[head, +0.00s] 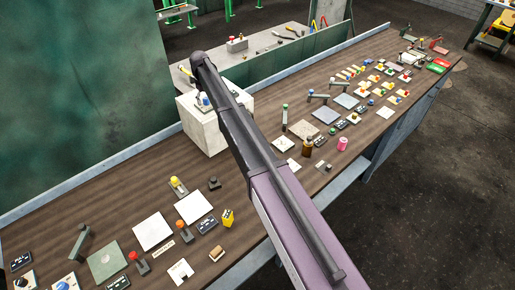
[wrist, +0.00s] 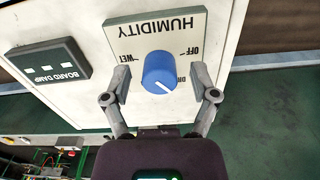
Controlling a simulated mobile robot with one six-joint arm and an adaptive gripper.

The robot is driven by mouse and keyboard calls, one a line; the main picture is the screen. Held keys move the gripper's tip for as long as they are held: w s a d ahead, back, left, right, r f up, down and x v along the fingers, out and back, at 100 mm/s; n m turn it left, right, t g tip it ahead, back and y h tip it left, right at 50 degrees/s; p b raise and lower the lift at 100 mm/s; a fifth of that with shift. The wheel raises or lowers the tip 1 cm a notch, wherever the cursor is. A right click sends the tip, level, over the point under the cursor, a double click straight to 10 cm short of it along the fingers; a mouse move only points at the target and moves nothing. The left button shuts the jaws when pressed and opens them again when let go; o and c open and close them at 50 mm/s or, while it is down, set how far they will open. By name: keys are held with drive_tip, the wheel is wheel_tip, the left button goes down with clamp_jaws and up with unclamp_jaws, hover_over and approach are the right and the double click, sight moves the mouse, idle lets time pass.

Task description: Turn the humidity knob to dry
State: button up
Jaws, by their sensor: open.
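The humidity knob (wrist: 158,70) is round and blue, with a white pointer line, on a pale plate marked HUMIDITY (wrist: 155,27). The plate appears upside down in the wrist view. OFF, WET and a partly covered DRY are printed around the knob. The white line points down and to the right in the picture, close to the DRY marking. My gripper (wrist: 160,72) is open, one finger on each side of the knob, with gaps visible between fingers and knob. In the head view my arm hides most of the gripper at the white box (head: 199,128).
A dark BOARD DAMP label (wrist: 48,64) is beside the humidity plate. The white box stands on a long brown bench (head: 100,200) holding many small controls, plates and bottles. A green wall (head: 80,90) rises behind the bench at left. Open floor lies at right.

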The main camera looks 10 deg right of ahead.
sight(206, 98)
drive_tip(key=n, duration=0.4)
wheel_tip(206, 98, up, 14)
drive_tip(key=p, duration=1.4)
drive_tip(key=s+d+f+m+b, duration=0.6)
drive_tip(key=s+d+f+b, duration=1.3)
drive_tip(key=s+f+b, duration=0.3)
drive_tip(key=shift+s+d, duration=0.4)
drive_tip(key=shift+s, duration=0.75)
drive_tip(key=s+d+f+m+b, duration=0.1)
drive_tip(key=s+d+m, duration=0.1)
drive_tip(key=s, duration=0.6)
drive_tip(key=s+d+m, duration=0.1)
drive_tip(key=s+d, duration=0.4)
drive_tip(key=s, duration=0.4)
drive_tip(key=shift+s+d+f+m+b, duration=0.15)
drive_tip(key=shift+d+f+m+b, duration=0.15)
drive_tip(key=shift+f+m+b, duration=0.1)
